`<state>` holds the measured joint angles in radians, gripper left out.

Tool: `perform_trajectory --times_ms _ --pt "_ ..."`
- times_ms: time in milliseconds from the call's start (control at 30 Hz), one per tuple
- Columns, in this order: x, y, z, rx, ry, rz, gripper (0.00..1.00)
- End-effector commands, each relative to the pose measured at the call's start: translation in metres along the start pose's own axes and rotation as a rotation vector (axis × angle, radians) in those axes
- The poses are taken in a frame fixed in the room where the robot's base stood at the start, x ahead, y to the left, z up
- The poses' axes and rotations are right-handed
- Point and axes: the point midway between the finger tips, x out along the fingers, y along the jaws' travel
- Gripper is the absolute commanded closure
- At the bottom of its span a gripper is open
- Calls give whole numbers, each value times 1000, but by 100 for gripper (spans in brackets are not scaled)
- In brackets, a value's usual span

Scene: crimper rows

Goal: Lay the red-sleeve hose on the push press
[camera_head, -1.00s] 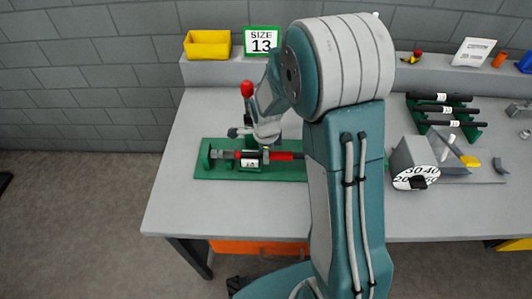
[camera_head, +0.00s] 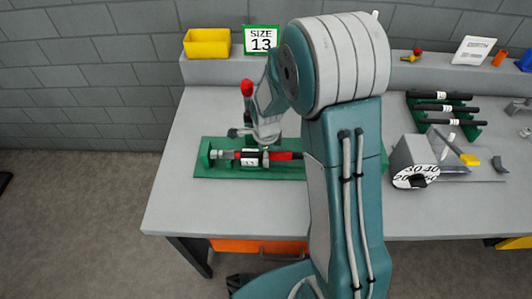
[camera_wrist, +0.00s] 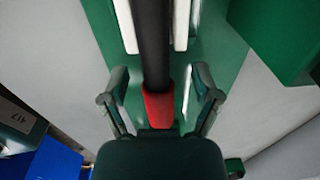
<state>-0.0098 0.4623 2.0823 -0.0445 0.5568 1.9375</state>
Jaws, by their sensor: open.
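The red-sleeve hose shows in the wrist view as a black hose (camera_wrist: 153,45) with a red sleeve (camera_wrist: 159,108). In the head view its red sleeve (camera_head: 284,156) is at the right of the green push press (camera_head: 215,171), beside a white label reading 13. The hose lies along the press, and in the wrist view it runs between two white blocks. My gripper (camera_wrist: 160,97) is open, with one finger on each side of the sleeve and visible gaps. In the head view my gripper (camera_head: 265,140) is over the press, and my arm hides its right part.
A red-knobbed lever (camera_head: 247,89) rises at the press, close to my wrist. A yellow bin (camera_head: 207,44) and a SIZE 13 sign (camera_head: 262,40) stand on the back ledge. A rack of black hoses (camera_head: 445,108) and a dial machine (camera_head: 413,160) are at right. The table's front left is clear.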

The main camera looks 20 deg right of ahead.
Motion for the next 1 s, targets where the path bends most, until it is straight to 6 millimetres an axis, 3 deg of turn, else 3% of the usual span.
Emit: perform_trajectory --times_ms 267,700,1000 --pt "-11 -1 0 0 -1 -3 19" --pt "-97 -1 1 0 0 -3 19" --pt "-119 -1 1 0 1 1 19"
